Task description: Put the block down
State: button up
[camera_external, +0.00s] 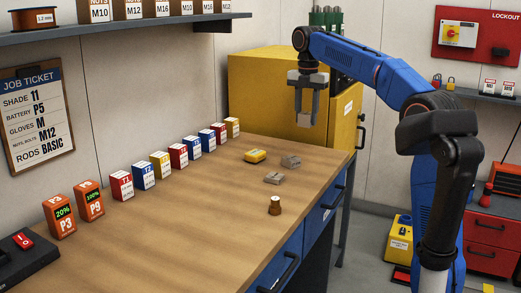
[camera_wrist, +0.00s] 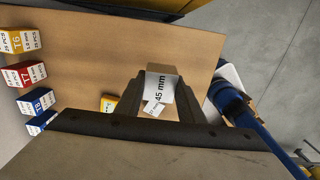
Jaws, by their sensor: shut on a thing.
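My gripper (camera_external: 306,106) hangs pointing down above the far end of the workbench. It is shut on a small light-grey block (camera_external: 304,120), held clear of the bench top. In the wrist view my gripper (camera_wrist: 160,95) has its dark fingers on both sides of the block (camera_wrist: 161,84), whose white face reads "45 mm". A smaller label shows just below that face; I cannot tell what it belongs to. The wooden workbench (camera_external: 190,215) lies below, and its top also shows in the wrist view (camera_wrist: 120,55).
Two grey blocks (camera_external: 291,161) (camera_external: 272,178), a yellow block (camera_external: 255,156) and a brass-brown piece (camera_external: 275,205) stand on the bench's right part. Several labelled boxes (camera_external: 161,164) line the wall side. A yellow cabinet (camera_external: 262,85) stands behind. The bench's middle is clear.

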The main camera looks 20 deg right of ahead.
aim_at(305, 153)
notch_tip(305, 153, down, 10)
jog(key=shift+d+r, duration=0.1)
jog(key=shift+r, duration=0.05)
dwell(0.4)
jog(key=o, duration=1.2)
notch_tip(305, 153, up, 12)
